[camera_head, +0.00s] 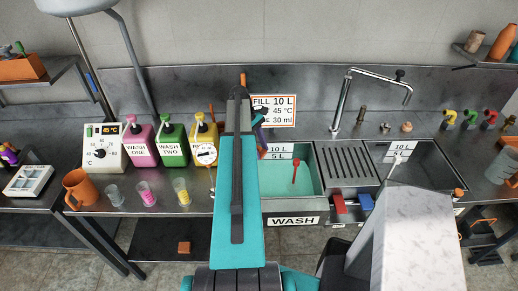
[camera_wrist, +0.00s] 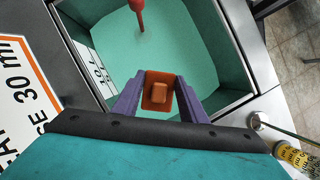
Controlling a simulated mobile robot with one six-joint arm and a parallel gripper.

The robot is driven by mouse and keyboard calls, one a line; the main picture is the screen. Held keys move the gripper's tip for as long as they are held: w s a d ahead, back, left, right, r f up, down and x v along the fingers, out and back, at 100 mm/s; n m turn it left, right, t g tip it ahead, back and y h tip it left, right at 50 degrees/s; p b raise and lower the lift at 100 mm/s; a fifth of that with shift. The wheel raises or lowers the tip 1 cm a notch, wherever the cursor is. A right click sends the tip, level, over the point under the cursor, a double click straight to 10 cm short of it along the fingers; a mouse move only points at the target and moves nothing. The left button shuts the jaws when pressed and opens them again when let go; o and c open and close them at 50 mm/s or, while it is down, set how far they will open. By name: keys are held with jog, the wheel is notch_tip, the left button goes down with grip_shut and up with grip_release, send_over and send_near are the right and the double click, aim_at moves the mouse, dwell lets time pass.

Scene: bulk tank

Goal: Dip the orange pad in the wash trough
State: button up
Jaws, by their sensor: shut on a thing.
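The wash trough (camera_head: 312,211) is a steel basin of teal liquid, labelled WASH, right of my arm in the head view. In the wrist view the trough (camera_wrist: 235,30) fills the upper middle. The orange pad (camera_wrist: 157,90), a small block with a raised grip, is held between the purple fingers of my gripper (camera_wrist: 159,98). It appears over the near part of the trough; its height above the liquid is hard to tell. In the head view my arm mostly hides my gripper, and only a purple part shows beside the FILL sign.
A red-handled stick (camera_head: 294,172) stands in the trough. Right of it are a ribbed drainer (camera_head: 348,165), a tap (camera_head: 345,95) and a second sink (camera_head: 425,175). Wash jugs (camera_head: 141,150) and measuring cups (camera_head: 146,194) stand left. A FILL sign (camera_head: 275,110) stands behind the trough.

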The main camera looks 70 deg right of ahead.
jog(key=shift+f+b, duration=5.05)
jog(key=shift+f, duration=4.35)
jog(key=shift+r, duration=0.1)
